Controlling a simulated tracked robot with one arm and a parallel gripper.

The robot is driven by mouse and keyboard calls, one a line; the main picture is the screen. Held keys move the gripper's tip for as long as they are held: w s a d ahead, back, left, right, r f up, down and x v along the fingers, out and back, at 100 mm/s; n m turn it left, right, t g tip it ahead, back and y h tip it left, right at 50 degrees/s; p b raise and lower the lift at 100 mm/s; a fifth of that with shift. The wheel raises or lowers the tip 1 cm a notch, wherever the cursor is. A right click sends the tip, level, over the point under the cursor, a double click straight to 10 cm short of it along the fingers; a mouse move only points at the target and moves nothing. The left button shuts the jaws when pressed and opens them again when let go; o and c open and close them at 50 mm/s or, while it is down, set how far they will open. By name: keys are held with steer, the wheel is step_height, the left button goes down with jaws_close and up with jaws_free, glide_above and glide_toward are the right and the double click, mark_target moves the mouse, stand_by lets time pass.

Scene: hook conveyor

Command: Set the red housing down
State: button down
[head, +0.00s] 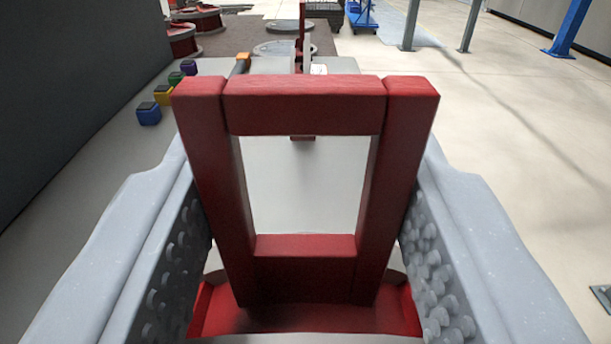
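The red housing (305,105) is a thick rectangular frame with an open middle and a wider red foot at the bottom. It fills the centre of the head view and stands upright in the picture. My gripper (305,195) has two grey fingers with studded pads, one along each side of the housing. Both pads appear to press against its sides. I cannot tell whether the foot touches anything below.
A pale grey surface (300,190) shows through the frame, with a thin red upright (301,30) beyond. Several coloured blocks, one blue (148,115), lie at left beside a dark wall (70,80). Red spools (183,40) stand farther back.

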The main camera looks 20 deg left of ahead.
mark_target(291, 318)
steer(key=shift+w+a+r, duration=0.1)
steer(key=shift+w+a, duration=0.1)
steer(key=shift+a, duration=0.05)
steer(key=shift+f+b, duration=0.65)
steer(key=shift+f, duration=1.1)
steer(key=shift+r, duration=0.1)
steer(key=c, duration=0.9)
jaws_free()
steer(key=shift+f, duration=0.2)
steer(key=shift+o, duration=0.2)
steer(key=shift+s, duration=0.1)
steer(key=p+v, duration=0.2)
steer(key=v, duration=1)
steer(key=shift+r, duration=0.1)
